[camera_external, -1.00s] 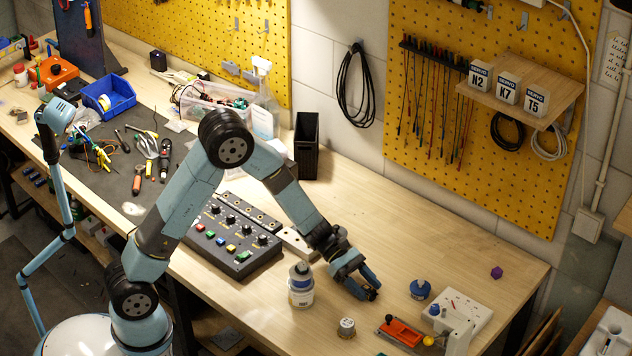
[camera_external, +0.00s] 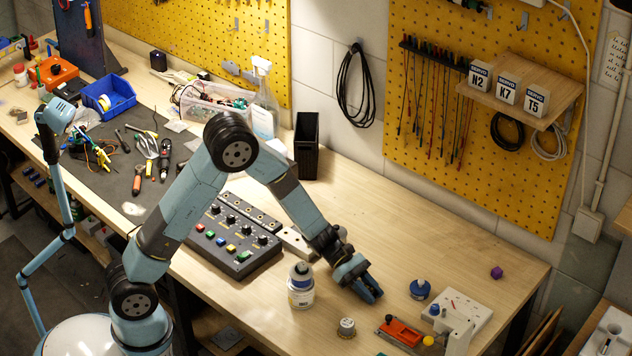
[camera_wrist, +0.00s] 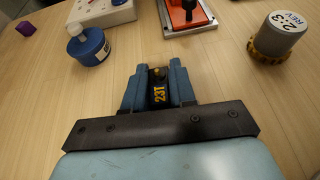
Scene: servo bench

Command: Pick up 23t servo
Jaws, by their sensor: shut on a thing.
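My gripper (camera_external: 371,293) is low over the right half of the wooden bench, its fingers pointing down to the right. In the wrist view my gripper (camera_wrist: 158,72) is shut on a small dark servo (camera_wrist: 158,92) marked "23T" in yellow, held between the two blue fingers. In the external view the fingers hide the servo. I cannot tell whether the servo touches the bench top.
A blue round container (camera_external: 420,289) stands right of my gripper, near a white block with holes (camera_external: 470,310). An orange device (camera_external: 402,332) and a grey-capped jar (camera_external: 346,328) are in front. A white bottle (camera_external: 301,292) stands left.

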